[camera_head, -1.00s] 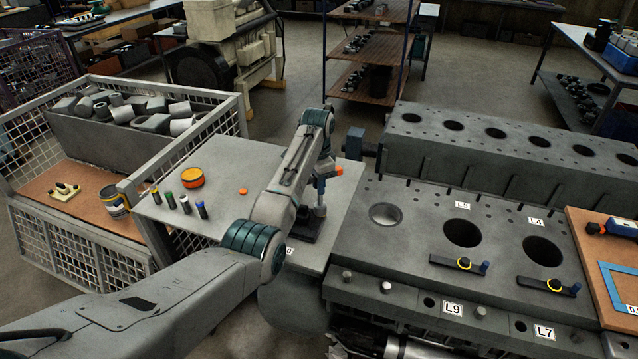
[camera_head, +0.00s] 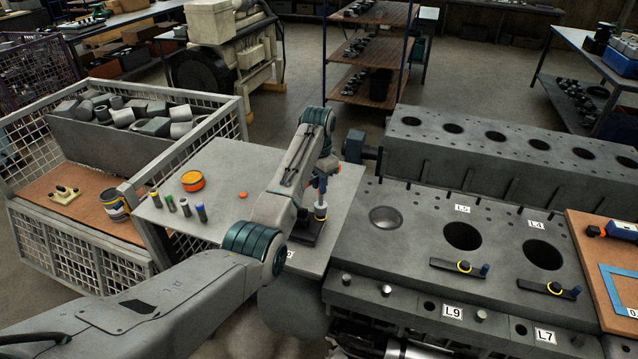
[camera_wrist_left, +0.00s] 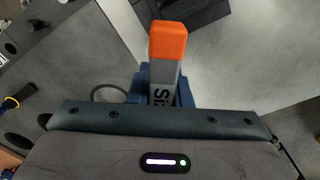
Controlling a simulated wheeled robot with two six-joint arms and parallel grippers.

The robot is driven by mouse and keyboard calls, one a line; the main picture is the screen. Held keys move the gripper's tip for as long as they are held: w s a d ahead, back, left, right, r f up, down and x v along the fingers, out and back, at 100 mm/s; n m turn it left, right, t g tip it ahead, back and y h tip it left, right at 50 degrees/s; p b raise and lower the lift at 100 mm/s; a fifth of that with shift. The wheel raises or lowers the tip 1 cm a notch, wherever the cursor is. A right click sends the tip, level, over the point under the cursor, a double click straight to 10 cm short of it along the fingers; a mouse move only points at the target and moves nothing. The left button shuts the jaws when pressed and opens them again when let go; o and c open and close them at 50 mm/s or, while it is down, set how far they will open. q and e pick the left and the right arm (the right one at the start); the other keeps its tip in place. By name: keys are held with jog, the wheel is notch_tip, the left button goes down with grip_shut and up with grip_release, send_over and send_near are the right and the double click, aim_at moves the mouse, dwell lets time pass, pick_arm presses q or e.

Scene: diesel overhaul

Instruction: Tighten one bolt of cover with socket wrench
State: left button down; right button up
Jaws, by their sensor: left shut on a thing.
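My left gripper (camera_head: 322,183) is at the right side of the grey table. It is shut on a grey bar-like tool with an orange end, seen close up in the left wrist view (camera_wrist_left: 167,45); its blue fingers (camera_wrist_left: 160,85) sit either side of it. Part of the lettering "Siz" shows on the tool. In the head view the tool is mostly hidden by the gripper and wrist. A pale upright cylinder (camera_head: 321,209) stands just below the gripper, by a black block (camera_head: 306,232). I cannot make out a cover bolt for certain. My right gripper is out of view.
The grey engine block (camera_head: 400,235) with open bores lies to the right, bearing two black bars (camera_head: 458,266) with yellow rings and blue knobs. Several small cylinders and an orange tin (camera_head: 192,181) stand on the table (camera_head: 225,215). A mesh crate (camera_head: 20,150) is left.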

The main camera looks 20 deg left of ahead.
pick_arm(q)
jog(key=n, duration=0.3)
jog(key=shift+n, duration=0.4)
jog(key=n, duration=0.3)
jog(key=shift+w+d+n, duration=0.1)
jog(key=shift+n, duration=0.3)
jog(key=n, duration=0.4)
jog(key=shift+d+n, duration=0.1)
jog(key=shift+n, duration=0.2)
jog(key=n, duration=0.3)
jog(key=shift+n, duration=0.4)
jog(key=n, duration=0.3)
jog(key=shift+w+d+n, duration=0.1)
jog(key=shift+n, duration=0.2)
jog(key=n, duration=0.3)
jog(key=shift+n, duration=0.4)
jog(key=n, duration=0.7)
jog(key=shift+w+d, duration=0.1)
jog(key=shift+d, duration=0.05)
